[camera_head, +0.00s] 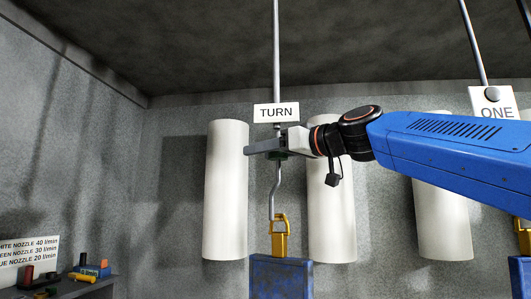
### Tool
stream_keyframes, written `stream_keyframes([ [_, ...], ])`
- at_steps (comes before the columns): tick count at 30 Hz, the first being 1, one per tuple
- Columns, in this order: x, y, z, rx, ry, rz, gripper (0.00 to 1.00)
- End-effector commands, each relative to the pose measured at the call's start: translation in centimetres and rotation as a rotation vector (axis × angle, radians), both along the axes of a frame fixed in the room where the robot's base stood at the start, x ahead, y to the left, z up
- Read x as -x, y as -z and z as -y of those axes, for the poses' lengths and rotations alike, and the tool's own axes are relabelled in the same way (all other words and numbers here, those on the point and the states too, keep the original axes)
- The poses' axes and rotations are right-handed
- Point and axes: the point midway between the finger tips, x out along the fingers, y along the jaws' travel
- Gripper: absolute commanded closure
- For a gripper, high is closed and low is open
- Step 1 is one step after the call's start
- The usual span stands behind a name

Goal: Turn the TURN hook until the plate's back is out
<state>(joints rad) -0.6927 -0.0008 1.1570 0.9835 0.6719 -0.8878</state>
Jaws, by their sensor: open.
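The TURN hook (276,185) is a thin grey wavy rod. It hangs below a white TURN sign (276,113) on a long rod from the ceiling. A yellow clip (280,240) at its lower end holds a blue, scuffed plate (282,275), whose bottom is cut off by the picture edge. I see one broad face of the plate; whether it is front or back, I cannot tell. My gripper (265,149) is open at the upper part of the hook, just under the sign. Its fingers overlap the rod in view; whether they touch it is unclear.
A second hanging rod with a ONE sign (491,101) is at right, with another yellow clip (523,235) and blue piece below. White cylinders (226,190) stand along the back wall. A shelf (75,288) with nozzles and a notice is at lower left.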

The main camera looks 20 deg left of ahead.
Motion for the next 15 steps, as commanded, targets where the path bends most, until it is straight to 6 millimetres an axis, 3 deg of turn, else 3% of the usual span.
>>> stream_keyframes([
  [3,0.01,-0.01,0.03,0.000,0.000,0.000,0.45],
  [9,0.01,-0.02,0.04,0.000,0.000,0.000,0.86],
  [15,-0.05,0.04,0.02,0.001,-0.016,-0.002,0.86],
])
